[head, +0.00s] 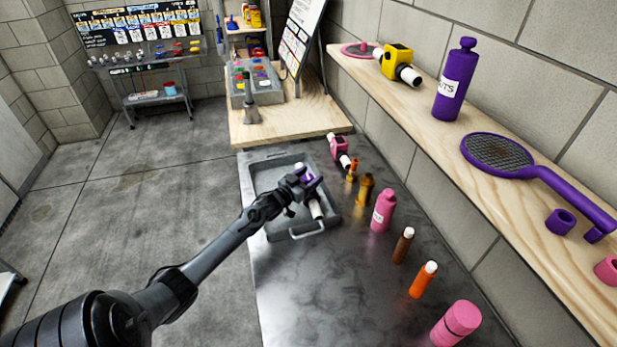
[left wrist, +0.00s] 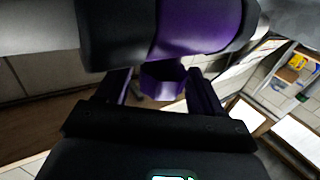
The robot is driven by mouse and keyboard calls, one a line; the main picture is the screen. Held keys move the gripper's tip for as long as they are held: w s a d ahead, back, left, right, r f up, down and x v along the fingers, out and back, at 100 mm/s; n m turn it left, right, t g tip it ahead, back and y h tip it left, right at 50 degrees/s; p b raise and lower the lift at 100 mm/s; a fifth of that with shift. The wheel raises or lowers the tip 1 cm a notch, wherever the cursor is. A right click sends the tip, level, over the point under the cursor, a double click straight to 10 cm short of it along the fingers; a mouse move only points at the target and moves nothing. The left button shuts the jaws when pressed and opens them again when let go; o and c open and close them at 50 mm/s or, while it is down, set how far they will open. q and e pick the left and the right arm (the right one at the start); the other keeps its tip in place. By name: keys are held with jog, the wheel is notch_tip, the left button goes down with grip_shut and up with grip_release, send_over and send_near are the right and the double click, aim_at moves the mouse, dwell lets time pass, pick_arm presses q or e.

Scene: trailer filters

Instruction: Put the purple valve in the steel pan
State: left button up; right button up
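The purple valve (head: 308,177) has a purple body and white pipe ends. In the head view it is at my left gripper (head: 300,183), over the steel pan (head: 262,180), partly hidden by the gripper. I cannot tell whether it touches the pan floor. The grey pan, with a handle at its near end, sits on the dark bench. In the left wrist view the valve (left wrist: 205,25) lies large across the top, with a purple part between the fingers of my left gripper (left wrist: 163,88). The fingers look shut on this part. My right gripper is not in view.
Right of the pan stand a pink valve (head: 339,150), a pink bottle (head: 383,211) and several smaller items. A wooden shelf (head: 480,190) along the wall holds a purple bottle (head: 455,82) and a purple racket (head: 497,152).

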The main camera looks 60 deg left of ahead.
pick_arm(q)
jog(key=shift+o, duration=0.3)
jog(key=shift+r, duration=0.2)
jog(key=shift+s+d, duration=0.1)
jog(key=shift+s, duration=0.25)
jog(key=p+v, duration=0.2)
jog(key=v, duration=0.5)
